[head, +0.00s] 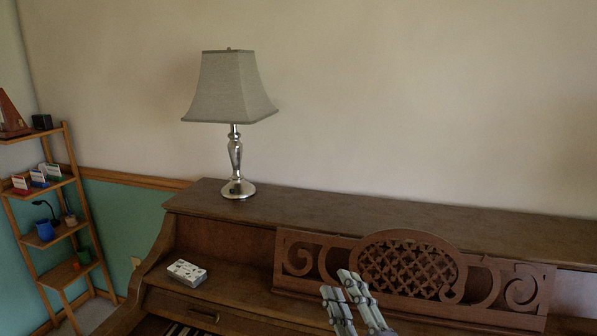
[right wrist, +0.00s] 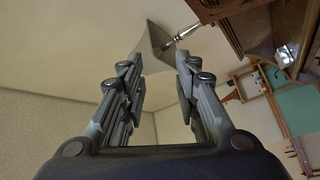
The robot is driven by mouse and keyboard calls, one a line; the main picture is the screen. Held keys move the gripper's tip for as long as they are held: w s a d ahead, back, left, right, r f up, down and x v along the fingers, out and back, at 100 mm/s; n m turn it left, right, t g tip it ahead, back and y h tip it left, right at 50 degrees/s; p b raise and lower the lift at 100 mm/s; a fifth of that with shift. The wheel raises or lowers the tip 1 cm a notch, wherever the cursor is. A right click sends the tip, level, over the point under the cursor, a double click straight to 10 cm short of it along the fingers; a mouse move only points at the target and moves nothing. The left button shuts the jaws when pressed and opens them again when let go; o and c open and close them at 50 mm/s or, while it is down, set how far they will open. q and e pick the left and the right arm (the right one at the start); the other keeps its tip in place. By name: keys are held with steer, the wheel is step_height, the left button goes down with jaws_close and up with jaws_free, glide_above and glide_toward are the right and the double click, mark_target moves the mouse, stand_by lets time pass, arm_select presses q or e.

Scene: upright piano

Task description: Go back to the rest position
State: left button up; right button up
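My right gripper (head: 344,284) is at the bottom of the head view, in front of the piano's carved music stand (head: 410,266). In the right wrist view its two fingers (right wrist: 157,68) stand apart with nothing between them. The upright brown piano (head: 400,216) fills the lower part of the head view. My left gripper is in neither view.
A silver lamp (head: 235,165) with a grey shade stands on the piano top. A small white patterned box (head: 187,272) lies on the lower ledge, left of the music stand. A wooden shelf (head: 68,230) with small items stands at far left. The piano top right of the lamp is clear.

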steer(key=s+d+f+m+g+h, duration=0.3)
steer(key=s+d+f+m+g, duration=0.15)
steer(key=f, duration=0.45)
steer(key=s+d+f+m+g+h, duration=0.35)
steer(key=d+f+m, duration=0.2)
steer(key=f, duration=0.45)
steer(key=s+d+f+m+g, duration=0.1)
steer(key=s+f+g, duration=0.35)
steer(key=s, duration=0.45)
steer(key=s+d+f+m+g, duration=0.2)
steer(key=s+f+g, duration=0.3)
steer(key=s, duration=0.4)
steer(key=s+f+p, duration=0.1)
steer(key=s+f, duration=0.2)
steer(key=f, duration=2.5)
steer(key=s+d+f+g+p, duration=0.1)
steer(key=s+d+f, duration=0.1)
steer(key=s+f, duration=1.1)
steer(key=s, duration=0.3)
steer(key=shift+s+d+f+n, duration=0.2)
steer(key=shift+f+n, duration=0.15)
steer(key=shift+n, duration=0.05)
